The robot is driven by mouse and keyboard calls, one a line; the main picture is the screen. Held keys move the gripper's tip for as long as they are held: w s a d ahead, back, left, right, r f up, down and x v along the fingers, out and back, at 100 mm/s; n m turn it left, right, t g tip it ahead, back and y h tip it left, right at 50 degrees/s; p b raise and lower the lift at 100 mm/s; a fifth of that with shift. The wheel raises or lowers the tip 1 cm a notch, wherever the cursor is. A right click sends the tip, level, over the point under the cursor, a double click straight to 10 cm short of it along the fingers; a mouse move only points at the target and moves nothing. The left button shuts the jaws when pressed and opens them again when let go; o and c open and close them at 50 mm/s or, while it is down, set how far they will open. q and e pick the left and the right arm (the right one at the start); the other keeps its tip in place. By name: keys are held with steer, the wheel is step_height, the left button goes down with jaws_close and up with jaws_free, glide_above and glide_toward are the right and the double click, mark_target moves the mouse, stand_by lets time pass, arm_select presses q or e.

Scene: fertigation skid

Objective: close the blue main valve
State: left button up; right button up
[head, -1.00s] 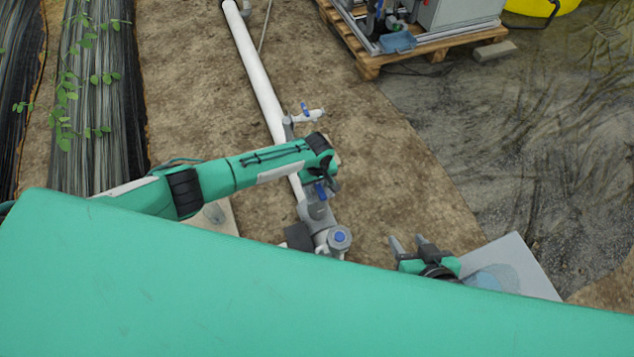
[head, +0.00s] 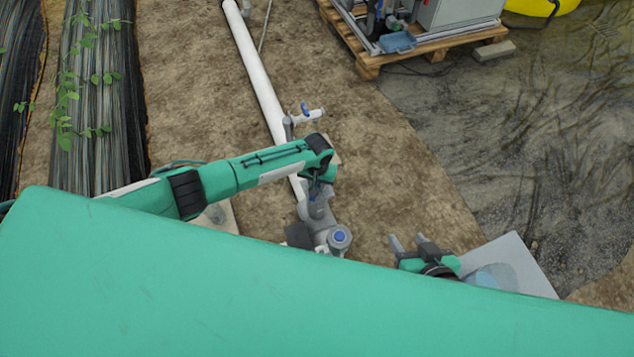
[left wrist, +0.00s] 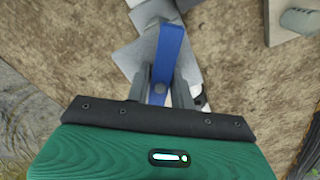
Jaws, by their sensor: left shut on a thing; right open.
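The blue main valve's lever (left wrist: 170,50) is a flat blue bar on the grey pipe fitting. In the left wrist view it runs between the two fingers of my left gripper (left wrist: 159,88), which is shut on it. In the head view this gripper (head: 318,186) is over the grey fitting (head: 316,209) on the white pipe, and my wrist hides most of the lever. My right gripper (head: 408,240) is open and empty, low on the right, apart from the pipework.
A small white tap with a blue handle (head: 305,110) stands just beyond my left wrist. A blue-topped grey fitting (head: 340,237) is nearer me. The white pipe (head: 258,80) runs away across bare soil. A pallet (head: 368,68) with equipment stands at the back right.

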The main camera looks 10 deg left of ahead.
arm_select(q)
steer(key=m, duration=0.5)
steer(key=shift+s+f+m, duration=0.25)
steer(key=shift+f+m, duration=0.05)
steer(key=shift+m, duration=0.1)
steer(key=m, duration=0.6)
steer(key=shift+a+b, duration=0.15)
steer(key=shift+b, duration=0.15)
steer(key=shift+s, duration=0.1)
steer(key=o, duration=1)
steer(key=shift+o, duration=0.2)
steer(key=r+p, duration=1)
steer(key=shift+w+r, duration=0.25)
steer(key=shift+r, duration=0.05)
steer(key=shift+f, duration=0.1)
